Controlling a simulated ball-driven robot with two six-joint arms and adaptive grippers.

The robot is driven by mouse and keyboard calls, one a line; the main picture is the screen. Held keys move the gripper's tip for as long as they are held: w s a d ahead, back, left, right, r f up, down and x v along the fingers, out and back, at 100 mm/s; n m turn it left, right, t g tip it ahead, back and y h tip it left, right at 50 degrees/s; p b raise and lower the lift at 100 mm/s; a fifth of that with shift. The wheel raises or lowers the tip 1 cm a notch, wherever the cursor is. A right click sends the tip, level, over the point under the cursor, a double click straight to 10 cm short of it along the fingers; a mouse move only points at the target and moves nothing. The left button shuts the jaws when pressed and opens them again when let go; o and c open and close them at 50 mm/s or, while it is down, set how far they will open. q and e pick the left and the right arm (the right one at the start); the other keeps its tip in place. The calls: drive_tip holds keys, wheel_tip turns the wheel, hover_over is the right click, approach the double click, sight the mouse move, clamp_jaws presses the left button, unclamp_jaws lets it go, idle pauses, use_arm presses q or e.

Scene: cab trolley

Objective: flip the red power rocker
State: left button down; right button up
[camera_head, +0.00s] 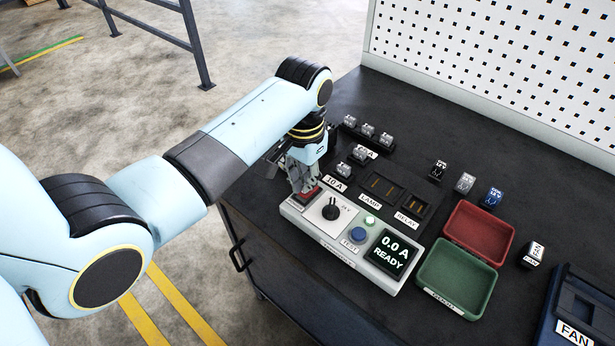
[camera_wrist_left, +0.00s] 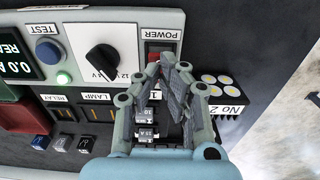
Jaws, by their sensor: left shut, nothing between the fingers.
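The red power rocker (camera_wrist_left: 153,57) sits in its dark frame under the POWER label on the light grey tester box (camera_head: 344,237). In the head view the rocker (camera_head: 308,197) shows at the box's left end, just below the fingertips. My left gripper (camera_head: 304,188) is shut and empty, pointing down at the rocker; in the left wrist view its fingertips (camera_wrist_left: 160,66) overlap the rocker's edge. I cannot tell whether they touch it. The display (camera_head: 390,252) reads 0.0 A READY and a green light (camera_head: 369,221) is lit. My right gripper is out of view.
Beside the rocker are a black knob (camera_head: 331,208) and a blue TEST button (camera_head: 357,235). Fuses and relays stand behind the box. A red tray (camera_head: 478,233) and a green tray (camera_head: 457,279) lie to the right, with a blue FAN case (camera_head: 577,309) beyond.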

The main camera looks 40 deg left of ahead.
use_arm(q)
drive_tip(key=shift+f+b, duration=0.4)
drive_tip(key=shift+f, duration=0.4)
drive_tip(key=shift+r, duration=0.1)
wheel_tip(320, 180, up, 2)
drive_tip(key=p, duration=0.3)
drive_tip(key=shift+r, duration=2.45)
